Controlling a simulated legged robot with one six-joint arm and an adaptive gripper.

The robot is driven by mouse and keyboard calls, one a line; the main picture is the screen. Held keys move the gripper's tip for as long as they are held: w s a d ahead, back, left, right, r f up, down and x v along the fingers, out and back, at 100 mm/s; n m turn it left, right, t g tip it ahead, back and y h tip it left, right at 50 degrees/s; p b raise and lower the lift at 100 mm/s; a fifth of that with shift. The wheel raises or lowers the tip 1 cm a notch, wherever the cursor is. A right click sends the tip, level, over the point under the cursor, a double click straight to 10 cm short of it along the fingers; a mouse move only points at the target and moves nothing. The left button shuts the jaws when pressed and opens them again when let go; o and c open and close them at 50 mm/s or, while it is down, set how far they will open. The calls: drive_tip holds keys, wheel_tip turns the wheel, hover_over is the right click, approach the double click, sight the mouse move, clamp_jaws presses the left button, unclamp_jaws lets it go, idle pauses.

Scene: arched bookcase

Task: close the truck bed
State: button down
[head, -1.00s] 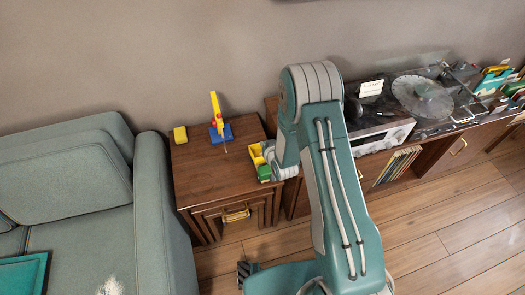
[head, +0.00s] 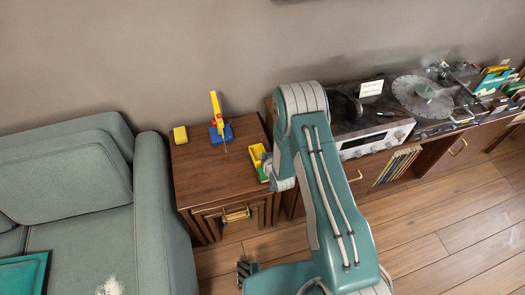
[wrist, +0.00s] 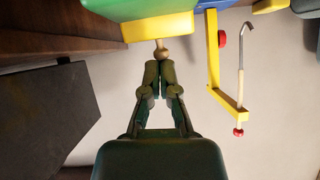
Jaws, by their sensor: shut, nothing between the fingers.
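The toy truck (head: 257,152), yellow and green, stands at the right edge of the wooden side table in the head view, partly covered by my arm. In the wrist view its yellow part (wrist: 158,27) and a green part show at the top, with a small wooden knob (wrist: 161,53) below the yellow edge. My gripper (wrist: 160,72) is shut and empty, its fingertips just below the knob; I cannot tell whether they touch it. In the head view the fingers are hidden behind my arm. How far the bed is open cannot be made out.
The wooden side table (head: 205,180) also bears a blue-based crane toy (head: 217,120) and a yellow block (head: 180,135). The crane's yellow arm and metal hook (wrist: 240,75) hang right of my fingers. A sofa (head: 80,190) stands left, a record-player cabinet (head: 440,150) right.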

drive_tip(key=shift+s+d+f, duration=0.1)
drive_tip(key=shift+s+f, duration=0.35)
drive_tip(key=shift+f, duration=0.2)
drive_tip(key=shift+s+d+f, duration=0.1)
drive_tip(key=shift+s+f, duration=0.35)
drive_tip(key=shift+f, duration=0.15)
